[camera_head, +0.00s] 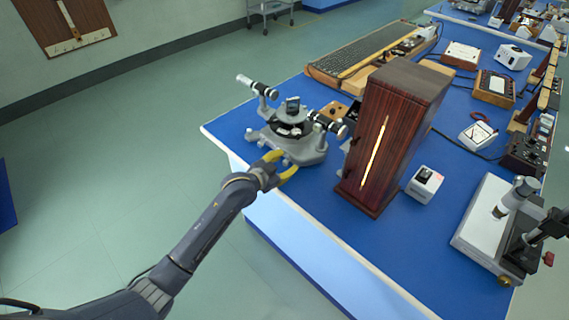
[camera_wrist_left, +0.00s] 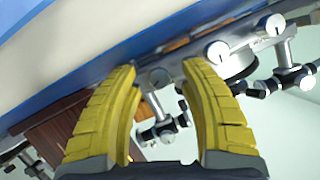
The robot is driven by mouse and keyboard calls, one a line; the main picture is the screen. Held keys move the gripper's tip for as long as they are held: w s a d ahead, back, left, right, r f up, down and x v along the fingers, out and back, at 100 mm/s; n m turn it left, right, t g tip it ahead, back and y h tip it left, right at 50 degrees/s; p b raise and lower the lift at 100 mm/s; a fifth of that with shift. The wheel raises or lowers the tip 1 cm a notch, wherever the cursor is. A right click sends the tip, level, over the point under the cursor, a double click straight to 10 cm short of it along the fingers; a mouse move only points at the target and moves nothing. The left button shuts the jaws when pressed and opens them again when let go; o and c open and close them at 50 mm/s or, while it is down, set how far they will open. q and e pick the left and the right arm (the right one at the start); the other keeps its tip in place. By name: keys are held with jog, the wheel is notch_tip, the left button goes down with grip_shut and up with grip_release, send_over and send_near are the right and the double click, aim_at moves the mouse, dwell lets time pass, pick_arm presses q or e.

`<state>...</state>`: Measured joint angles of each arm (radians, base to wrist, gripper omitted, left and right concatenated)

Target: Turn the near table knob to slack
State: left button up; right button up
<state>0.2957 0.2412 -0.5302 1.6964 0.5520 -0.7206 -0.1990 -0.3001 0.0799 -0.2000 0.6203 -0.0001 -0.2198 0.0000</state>
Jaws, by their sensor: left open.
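A grey spectrometer (camera_head: 290,134) with a round black table and two tubes stands near the left corner of the blue bench (camera_head: 330,228). My left gripper (camera_head: 284,164) has yellow fingers, open at the near side of its base. In the left wrist view, the spectrometer (camera_wrist_left: 200,85) lies beyond the open left gripper (camera_wrist_left: 163,68). A small round silver knob (camera_wrist_left: 160,78) shows between the fingertips; I cannot tell whether they touch it. Other round silver knobs (camera_wrist_left: 217,51) sit to its right. I cannot tell which way any knob is turned. My right gripper is out of view.
A tall dark wooden box (camera_head: 390,135) with a bright slit stands right of the spectrometer. A small white box (camera_head: 424,185) and a microscope stand (camera_head: 487,225) are farther right. Open floor (camera_head: 100,190) lies left of the bench.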

pick_arm(q)
jog(key=shift+o, duration=0.3)
grip_shut()
dwell(0.5)
jog(key=shift+w+a+r+n+g+h, duration=0.15)
jog(key=shift+n+g+h, duration=0.45)
jog(key=shift+n, duration=0.4)
jog(key=shift+n+g+h, duration=0.6)
jog(key=shift+n, duration=0.6)
jog(key=shift+w+r, duration=0.1)
jog(key=shift+c, duration=0.3)
grip_release()
jog(key=shift+f, duration=0.2)
